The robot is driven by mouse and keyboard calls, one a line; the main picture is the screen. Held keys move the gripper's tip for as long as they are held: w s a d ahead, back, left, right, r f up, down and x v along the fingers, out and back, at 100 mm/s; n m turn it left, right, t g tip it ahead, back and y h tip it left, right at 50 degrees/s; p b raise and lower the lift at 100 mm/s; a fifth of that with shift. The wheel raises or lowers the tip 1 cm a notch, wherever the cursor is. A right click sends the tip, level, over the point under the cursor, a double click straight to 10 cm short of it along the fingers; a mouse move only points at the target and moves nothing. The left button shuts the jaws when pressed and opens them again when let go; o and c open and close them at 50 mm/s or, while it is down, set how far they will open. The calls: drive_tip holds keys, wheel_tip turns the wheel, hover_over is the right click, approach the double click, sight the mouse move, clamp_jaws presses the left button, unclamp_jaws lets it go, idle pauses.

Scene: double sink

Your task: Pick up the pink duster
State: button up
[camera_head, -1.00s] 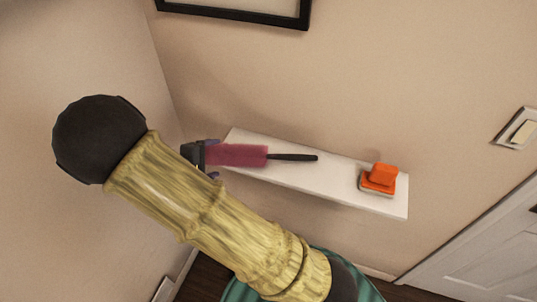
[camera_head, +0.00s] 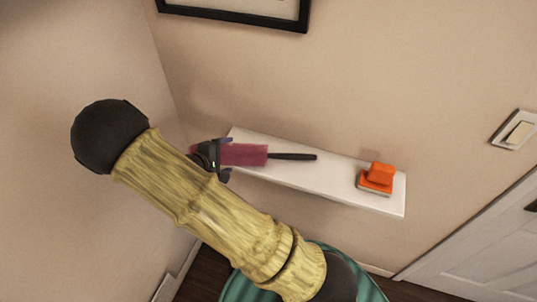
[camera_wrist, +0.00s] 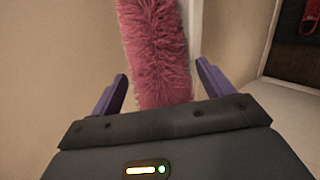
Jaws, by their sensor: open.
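The pink duster (camera_head: 245,154) lies on a narrow white wall shelf, its black handle (camera_head: 292,157) pointing right. My gripper (camera_head: 226,160) is at the shelf's left end, around the fluffy end of the duster. In the wrist view the fluffy pink head (camera_wrist: 157,55) runs up between the two purple fingers of my gripper (camera_wrist: 161,92). The fingers are open, with a gap on each side of the duster. The duster's left tip is hidden by the gripper in the head view.
The white shelf (camera_head: 330,186) holds an orange brush-like object (camera_head: 377,178) near its right end. A side wall (camera_head: 100,50) stands close on the left. A framed picture (camera_head: 235,22) hangs above, and a white door (camera_head: 490,245) is at lower right.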

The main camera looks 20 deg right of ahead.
idle(0.3)
drive_tip(key=c, duration=1.2)
drive_tip(key=shift+o, duration=0.2)
drive_tip(key=shift+r, duration=0.1)
wheel_tip(320, 180, up, 10)
drive_tip(key=shift+f+b, duration=0.1)
drive_tip(key=shift+b, duration=0.65)
drive_tip(key=shift+d, duration=0.1)
